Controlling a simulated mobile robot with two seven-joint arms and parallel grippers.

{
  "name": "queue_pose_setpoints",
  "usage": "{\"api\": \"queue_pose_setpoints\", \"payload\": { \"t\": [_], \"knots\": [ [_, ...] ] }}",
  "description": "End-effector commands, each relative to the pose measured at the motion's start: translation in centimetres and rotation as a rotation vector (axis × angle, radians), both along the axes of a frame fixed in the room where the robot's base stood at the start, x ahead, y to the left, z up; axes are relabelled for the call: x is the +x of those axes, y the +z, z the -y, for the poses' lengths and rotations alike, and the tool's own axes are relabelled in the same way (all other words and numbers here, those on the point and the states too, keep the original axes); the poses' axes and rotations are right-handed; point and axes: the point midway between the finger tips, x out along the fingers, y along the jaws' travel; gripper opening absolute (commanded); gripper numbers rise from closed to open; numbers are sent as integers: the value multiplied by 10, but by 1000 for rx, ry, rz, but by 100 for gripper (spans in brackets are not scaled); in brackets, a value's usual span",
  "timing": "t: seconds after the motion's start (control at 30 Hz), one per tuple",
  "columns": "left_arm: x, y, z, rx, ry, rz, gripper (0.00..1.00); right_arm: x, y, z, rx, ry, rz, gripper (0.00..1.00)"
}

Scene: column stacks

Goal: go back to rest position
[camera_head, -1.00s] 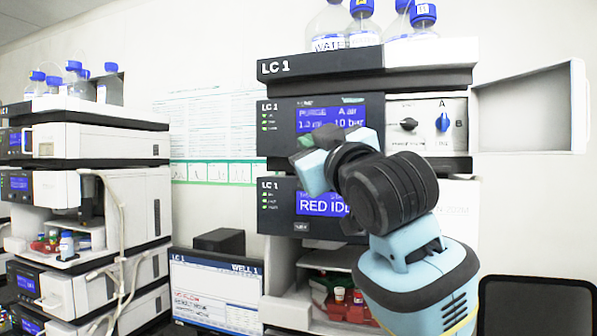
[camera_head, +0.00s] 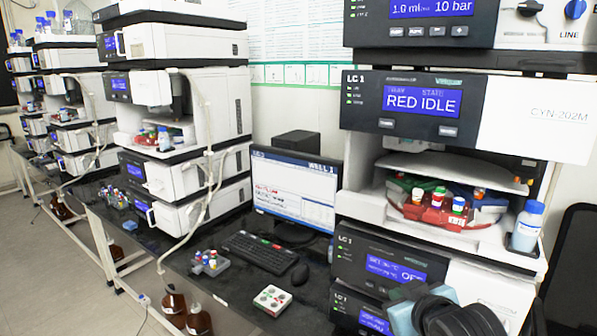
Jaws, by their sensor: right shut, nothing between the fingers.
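My right gripper (camera_head: 408,308) shows at the bottom edge, right of centre, as light-blue and black parts. It is shut and empty, and part of it is cut off by the frame. It is in front of the lower modules of the LC 1 column stack (camera_head: 535,115). The stack's screen (camera_head: 422,101) reads RED IDLE. The blue knob (camera_head: 575,9) and a black knob (camera_head: 529,8) are at the top right edge, apart from the gripper. My left gripper is not in view.
The open sampler bay holds a red tray (camera_head: 432,214) with several capped vials. A blue-capped bottle (camera_head: 527,228) stands at its right. More stacks stand at left.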

Motion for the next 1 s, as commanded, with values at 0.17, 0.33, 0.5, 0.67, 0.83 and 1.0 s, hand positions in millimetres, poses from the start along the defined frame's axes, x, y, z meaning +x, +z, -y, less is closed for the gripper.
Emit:
{"api": "queue_pose_setpoints", "payload": {
  "t": [0.17, 0.33, 0.5, 0.67, 0.83, 1.0],
  "knots": [
    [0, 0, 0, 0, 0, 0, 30, -60, -88, 9, 16, -30, -200, 0],
    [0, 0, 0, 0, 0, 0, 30, -128, -154, 18, 24, -62, -383, 0],
    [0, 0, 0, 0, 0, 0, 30, -204, -203, 27, 27, -96, -562, 0],
    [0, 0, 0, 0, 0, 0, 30, -264, -228, 33, 23, -123, -694, 0],
    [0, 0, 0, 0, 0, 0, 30, -314, -243, 39, 18, -146, -801, 0],
    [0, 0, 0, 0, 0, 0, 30, -352, -252, 42, 15, -162, -877, 0]
  ]
}}
